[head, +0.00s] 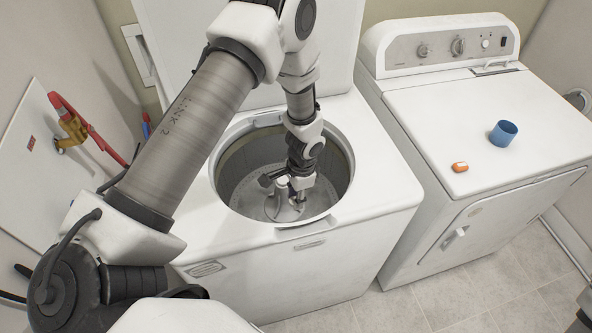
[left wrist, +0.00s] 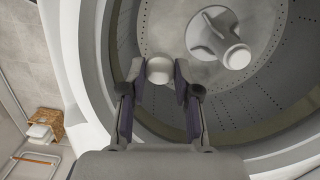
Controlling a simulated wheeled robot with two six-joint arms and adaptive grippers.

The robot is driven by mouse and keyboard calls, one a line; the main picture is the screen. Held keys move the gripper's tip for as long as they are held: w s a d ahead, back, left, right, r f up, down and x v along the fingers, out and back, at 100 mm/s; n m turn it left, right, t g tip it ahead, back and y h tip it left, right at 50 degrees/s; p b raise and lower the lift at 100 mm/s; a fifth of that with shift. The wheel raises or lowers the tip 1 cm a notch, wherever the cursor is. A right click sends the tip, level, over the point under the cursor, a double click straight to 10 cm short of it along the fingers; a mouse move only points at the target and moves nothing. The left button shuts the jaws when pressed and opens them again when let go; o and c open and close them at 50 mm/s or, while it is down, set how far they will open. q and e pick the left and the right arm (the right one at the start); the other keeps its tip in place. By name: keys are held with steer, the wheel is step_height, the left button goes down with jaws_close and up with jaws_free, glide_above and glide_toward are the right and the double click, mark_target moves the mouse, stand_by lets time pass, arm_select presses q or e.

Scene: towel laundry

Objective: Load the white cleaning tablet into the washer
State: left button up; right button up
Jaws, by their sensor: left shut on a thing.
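The open top-load washer (head: 380,205) stands in the middle of the head view with its lid (head: 325,40) raised. My left gripper (head: 298,198) reaches down through the opening into the drum (head: 235,180). In the left wrist view my left gripper (left wrist: 160,72) is shut on the white cleaning tablet (left wrist: 160,70), a small pale round piece between its fingertips. The tablet is held over the drum interior, near the white agitator (left wrist: 232,50). In the head view the tablet cannot be made out clearly. My right gripper is not in view.
A dryer (head: 430,110) stands to the right, with a blue cup (head: 503,133) and a small orange item (head: 459,167) on top. Red-handled pipework (head: 75,128) is on the left wall. The drum rim (head: 325,219) surrounds my left wrist. A brown basket (left wrist: 50,117) sits on the floor.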

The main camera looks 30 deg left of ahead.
arm_select(q)
step_height(320, 180, down, 21)
steer(key=b, duration=1.4)
steer(key=shift+w, duration=0.15)
steer(key=shift+a, duration=0.1)
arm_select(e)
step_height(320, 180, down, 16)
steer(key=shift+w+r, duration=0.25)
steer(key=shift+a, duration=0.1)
arm_select(q)
steer(key=o, duration=0.9)
steer(key=shift+r, duration=0.1)
step_height(320, 180, up, 12)
steer(key=p, duration=0.9)
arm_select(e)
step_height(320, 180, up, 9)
